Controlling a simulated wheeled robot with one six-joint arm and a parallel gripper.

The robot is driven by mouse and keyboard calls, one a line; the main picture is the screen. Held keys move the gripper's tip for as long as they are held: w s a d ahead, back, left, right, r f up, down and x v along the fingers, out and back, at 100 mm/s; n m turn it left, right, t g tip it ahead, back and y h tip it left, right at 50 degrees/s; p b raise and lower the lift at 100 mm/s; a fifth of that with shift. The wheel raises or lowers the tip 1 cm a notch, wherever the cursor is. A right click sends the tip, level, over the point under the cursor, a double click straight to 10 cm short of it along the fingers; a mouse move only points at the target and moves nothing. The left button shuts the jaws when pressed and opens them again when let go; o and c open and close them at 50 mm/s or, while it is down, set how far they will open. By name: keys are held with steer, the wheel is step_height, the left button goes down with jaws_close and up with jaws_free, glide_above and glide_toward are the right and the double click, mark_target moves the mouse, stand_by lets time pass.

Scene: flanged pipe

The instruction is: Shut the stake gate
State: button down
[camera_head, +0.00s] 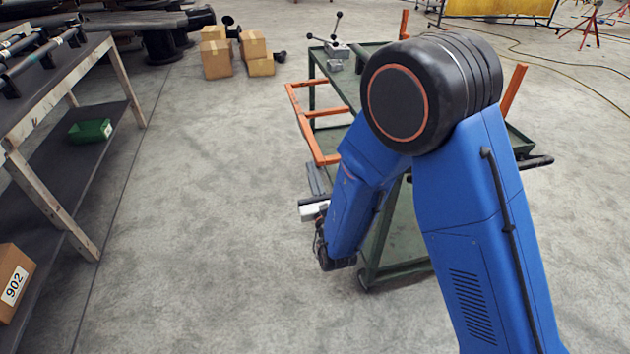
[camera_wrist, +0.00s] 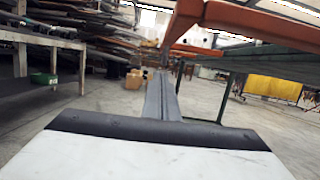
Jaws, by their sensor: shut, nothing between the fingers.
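The orange stake gate (camera_head: 303,123) stands out from the left side of the green cart (camera_head: 385,245), with its outer bar away from the cart edge in the head view. Its orange bars (camera_wrist: 262,25) cross the upper right of the wrist view. My gripper (camera_head: 315,178) is low beside the near end of the gate, left of the cart. In the wrist view its fingers (camera_wrist: 162,90) are together and empty, pointing forward below the orange bars. I cannot tell whether they touch the gate. My arm hides much of the cart and any latch there.
A grey device with black-knobbed levers (camera_head: 336,45) sits on the cart's far end. Orange stakes (camera_head: 514,91) rise on its right side. A workbench (camera_head: 105,45) with a green bin (camera_head: 90,130) stands at left. Cardboard boxes (camera_head: 217,55) lie beyond. Floor left of the gate is clear.

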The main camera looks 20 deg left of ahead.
step_height(320, 180, up, 5)
steer(key=w+a, duration=0.2)
steer(key=w, duration=0.1)
steer(key=shift+s, duration=0.1)
stand_by(0.5)
